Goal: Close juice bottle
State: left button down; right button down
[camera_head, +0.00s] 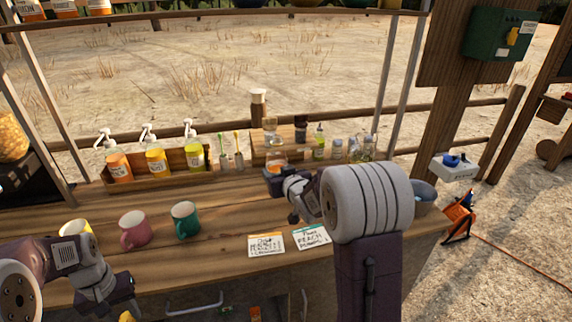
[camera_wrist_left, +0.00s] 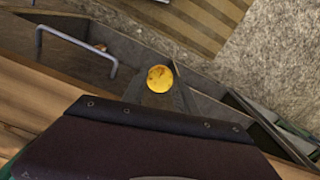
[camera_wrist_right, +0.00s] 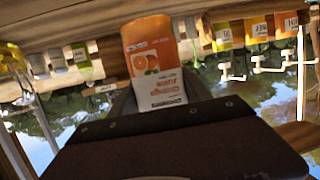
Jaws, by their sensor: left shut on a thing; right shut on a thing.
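The juice bottle (camera_wrist_right: 152,62), with an orange-fruit label, sits between the fingers of my right gripper (camera_wrist_right: 150,95) in the right wrist view. In the head view my right gripper (camera_head: 279,176) is shut on it above the counter's back part; the arm hides some of it. The bottle's mouth cannot be made out. My left gripper (camera_head: 125,308) is at the counter's front left, shut on a small round yellow thing (camera_wrist_left: 159,78), perhaps a cap. It shows between the fingertips in the left wrist view, well apart from the bottle.
Pink (camera_head: 133,229) and green (camera_head: 186,220) mugs stand on the counter (camera_head: 205,254) at left. Two written cards (camera_head: 266,245) lie at its front. Pump bottles (camera_head: 156,162) stand in a wooden rack behind. Small jars (camera_head: 337,148) crowd the back right. An open drawer lies below my left gripper.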

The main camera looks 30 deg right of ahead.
jog(key=s+a+f+n+y, duration=0.1)
jog(key=s+a+n+y, duration=0.1)
jog(key=a, duration=0.8)
jog(key=s+a+f+n+g+y, duration=0.1)
jog(key=s+a, duration=0.4)
jog(key=a, duration=0.5)
jog(key=s+a+f+n+y, duration=0.1)
jog(key=s+a+n+y, duration=0.2)
jog(key=a, duration=0.7)
jog(key=shift+s+n+g+y, duration=0.3)
jog(key=shift+s+y, duration=0.45)
jog(key=shift+y, duration=0.35)
jog(key=shift+a, duration=0.1)
